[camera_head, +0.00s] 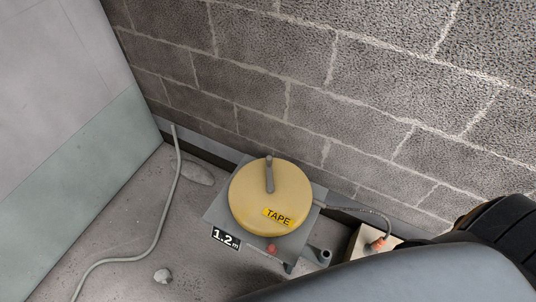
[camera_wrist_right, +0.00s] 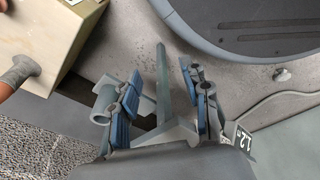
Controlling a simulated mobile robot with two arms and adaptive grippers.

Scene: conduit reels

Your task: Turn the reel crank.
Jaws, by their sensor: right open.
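The reel (camera_head: 258,210) is a round yellow drum marked TAPE, seated on a grey base (camera_head: 213,210) against the block wall. Its crank handle (camera_head: 269,175) is a grey upright peg near the drum's far edge. In the right wrist view my right gripper (camera_wrist_right: 160,108) is open, with blue-padded fingers apart. A slim grey post (camera_wrist_right: 161,85) shows between the fingers; I cannot tell whether they touch it. The head view shows neither gripper, and my left gripper is in no view.
A loose cable (camera_head: 166,205) and a small stone (camera_head: 162,276) lie on the floor at left. A pale panel (camera_head: 60,130) closes the left side.

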